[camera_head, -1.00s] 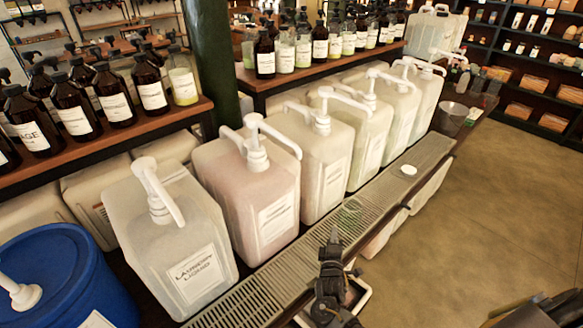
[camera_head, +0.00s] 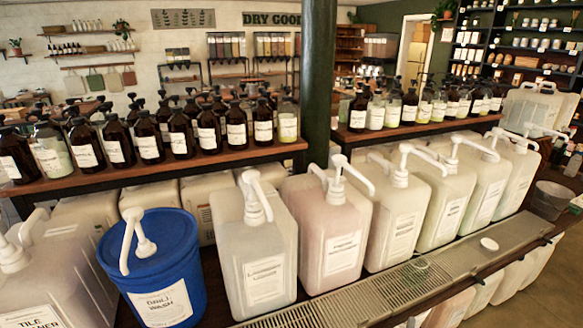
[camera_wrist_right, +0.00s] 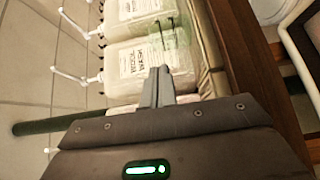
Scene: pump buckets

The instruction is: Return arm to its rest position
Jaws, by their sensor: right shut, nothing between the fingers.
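My right gripper (camera_wrist_right: 158,86) shows in the right wrist view, its two grey fingers together and nothing between them. White labelled jugs with pumps lie beyond the fingertips there, the nearest a labelled jug (camera_wrist_right: 160,65). In the head view I cannot make out either gripper now. A row of large pump jugs stands along the counter, among them a whitish jug (camera_head: 255,250), a pinkish jug (camera_head: 325,235) and a blue bucket (camera_head: 155,265) with a white pump. My left gripper is in neither view.
A green post (camera_head: 318,80) rises between shelves of brown bottles (camera_head: 236,125). Open floor lies at the lower right.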

